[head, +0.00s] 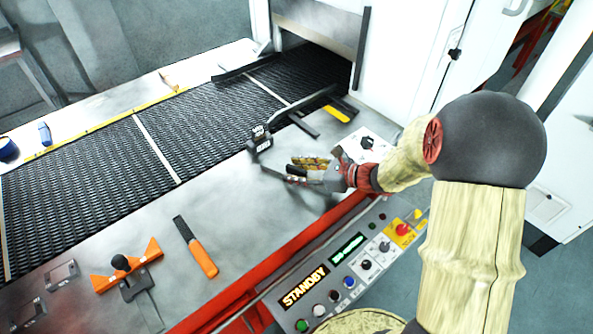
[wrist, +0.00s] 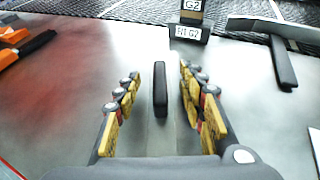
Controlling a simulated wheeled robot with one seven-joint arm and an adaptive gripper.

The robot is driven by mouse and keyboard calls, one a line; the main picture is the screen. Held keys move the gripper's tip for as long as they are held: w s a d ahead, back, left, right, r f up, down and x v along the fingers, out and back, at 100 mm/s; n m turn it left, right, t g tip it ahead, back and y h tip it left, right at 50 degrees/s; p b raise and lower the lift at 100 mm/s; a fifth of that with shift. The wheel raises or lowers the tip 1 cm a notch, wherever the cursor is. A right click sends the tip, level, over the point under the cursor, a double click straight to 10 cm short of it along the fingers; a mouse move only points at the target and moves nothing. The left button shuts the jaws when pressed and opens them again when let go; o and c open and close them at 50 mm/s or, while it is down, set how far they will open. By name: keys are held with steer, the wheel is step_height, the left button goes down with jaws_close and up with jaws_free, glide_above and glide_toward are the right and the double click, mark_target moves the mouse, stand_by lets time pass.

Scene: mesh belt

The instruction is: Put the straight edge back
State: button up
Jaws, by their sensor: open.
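In the wrist view a short dark bar (wrist: 160,90) stands between my fingers, above a thin grey strip (wrist: 158,132) on the steel table. It looks like the grip of the straight edge, but I cannot tell for certain. My gripper (head: 306,171) is low over the table near its front edge. In the wrist view my gripper (wrist: 158,95) is open, with a gap on each side of the bar. In the head view my fingers hide most of the bar. A black block labelled G2 (head: 260,139) stands just beyond; it also shows in the wrist view (wrist: 190,32).
An orange-handled tool (head: 202,256) and an orange fixture (head: 128,266) lie left. The mesh belt (head: 110,165) runs behind; a control panel (head: 345,270) is in front. The table's middle is clear.

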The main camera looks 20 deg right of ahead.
steer(key=shift+r, duration=0.1)
steer(key=shift+d+r, duration=0.1)
steer(key=shift+r, duration=0.1)
steer(key=p+v, duration=0.3)
steer(key=v, duration=0.8)
steer(key=shift+s+d, duration=0.15)
steer(key=shift+s, duration=0.15)
steer(key=s+a+r+n+g+h, duration=0.2)
steer(key=s+a+r+n+g, duration=0.4)
steer(key=s+a+n, duration=0.6)
steer(key=s+d+r+n+t+h, duration=0.1)
steer(key=s+d+r+n+h, duration=0.1)
steer(key=n, duration=0.5)
steer(key=s+d+r+n+t+h, duration=0.1)
steer(key=s+r+n+h, duration=0.3)
steer(key=n, duration=0.4)
step_height(320, 180, up, 2)
steer(key=shift+s+d+r+h, duration=0.15)
steer(key=shift+s+d+h, duration=0.25)
steer(key=shift+d+h, duration=0.3)
